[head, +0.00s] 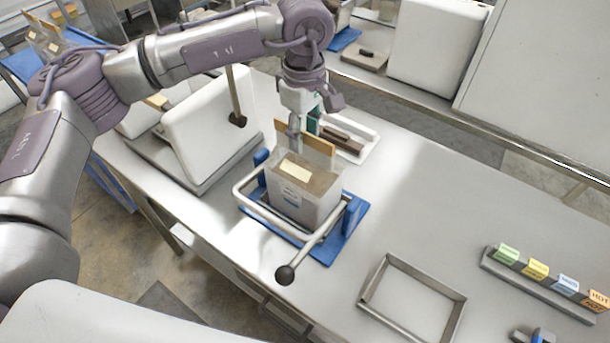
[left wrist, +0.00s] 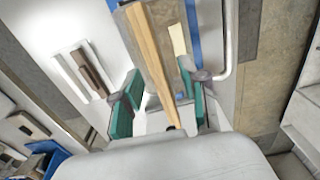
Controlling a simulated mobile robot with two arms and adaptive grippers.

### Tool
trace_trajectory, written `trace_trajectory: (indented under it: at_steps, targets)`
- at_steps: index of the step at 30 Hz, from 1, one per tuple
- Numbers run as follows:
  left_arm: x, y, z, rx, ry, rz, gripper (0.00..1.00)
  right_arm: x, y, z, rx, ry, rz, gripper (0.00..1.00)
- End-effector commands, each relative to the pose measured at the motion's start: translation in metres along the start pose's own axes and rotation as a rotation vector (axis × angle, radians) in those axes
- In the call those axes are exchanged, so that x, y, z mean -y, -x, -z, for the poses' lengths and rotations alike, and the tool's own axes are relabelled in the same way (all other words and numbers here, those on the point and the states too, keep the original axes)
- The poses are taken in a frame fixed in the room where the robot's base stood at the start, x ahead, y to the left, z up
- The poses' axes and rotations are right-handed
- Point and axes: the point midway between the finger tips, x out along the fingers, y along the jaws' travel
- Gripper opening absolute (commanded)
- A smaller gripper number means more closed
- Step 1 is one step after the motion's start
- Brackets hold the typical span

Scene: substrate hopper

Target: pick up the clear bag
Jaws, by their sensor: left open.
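The clear bag (head: 303,205) stands upright in a blue stand with a metal rail. It looks grey and translucent, with a pale label on top and a tan strip (head: 322,146) along its far edge. My left gripper (head: 303,128) is above that far edge, pointing down. In the left wrist view, my left gripper (left wrist: 160,103) is open. Its green fingers are on either side of the tan strip (left wrist: 148,50), and the bag's pale label (left wrist: 178,40) lies beyond. I cannot tell whether the fingers touch the strip. My right gripper is not in view.
The blue stand (head: 322,252) has a lever with a black knob (head: 285,275) at its front. A white box-like machine (head: 205,125) stands close on the left. A white tray (head: 352,140) lies behind. An empty metal frame (head: 412,300) and coloured label blocks (head: 536,268) lie right; the middle right is clear.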

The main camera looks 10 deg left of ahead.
Motion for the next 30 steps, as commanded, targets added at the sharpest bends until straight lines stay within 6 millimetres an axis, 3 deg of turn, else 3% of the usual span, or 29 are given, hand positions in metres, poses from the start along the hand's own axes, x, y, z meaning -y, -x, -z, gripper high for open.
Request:
trace_trajectory:
  at_steps: [1, 6, 13, 21, 30]
  targets:
    - [0.001, -0.004, 0.000, 0.000, 0.001, 0.004, 0.43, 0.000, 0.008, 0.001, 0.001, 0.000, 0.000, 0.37]
    - [0.000, -0.021, 0.000, 0.000, 0.001, 0.000, 0.43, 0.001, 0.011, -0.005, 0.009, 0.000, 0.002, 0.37]
    - [0.000, -0.023, 0.000, -0.001, 0.000, -0.001, 0.43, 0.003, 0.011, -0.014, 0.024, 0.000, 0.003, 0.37]
    - [0.000, -0.023, 0.000, 0.000, 0.001, -0.001, 0.00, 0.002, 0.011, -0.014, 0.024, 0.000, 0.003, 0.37]
    - [-0.001, -0.020, 0.000, 0.000, 0.001, -0.006, 0.00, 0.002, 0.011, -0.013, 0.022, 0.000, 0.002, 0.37]
